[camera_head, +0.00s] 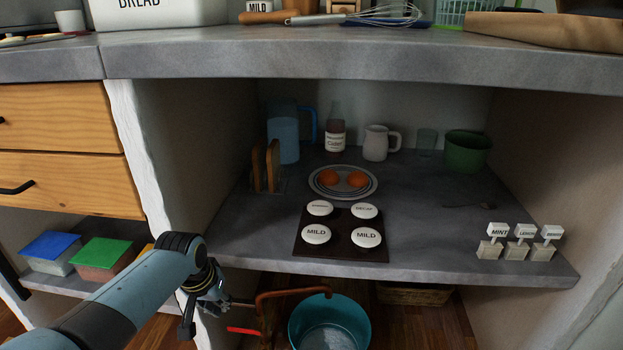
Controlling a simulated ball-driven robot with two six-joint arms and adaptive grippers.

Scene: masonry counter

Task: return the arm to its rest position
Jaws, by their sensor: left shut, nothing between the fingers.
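My left arm (130,300), blue and dark grey, reaches in from the lower left. Its gripper (213,304) is shut and empty, low in front of the white wall edge left of the open niche. It is below the level of the niche's grey shelf (415,225) and left of the teal bucket (330,322). The fingertips are small and partly hidden by the wrist. My right gripper is not in view.
A dark board with round labelled lids (317,234) lies at the shelf's front edge. A copper-coloured pipe (290,293) and a red bar (243,331) are close right of the gripper. Lidded boxes (100,255) sit on the lower left shelf, near the arm. Wooden drawers (65,180) are above.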

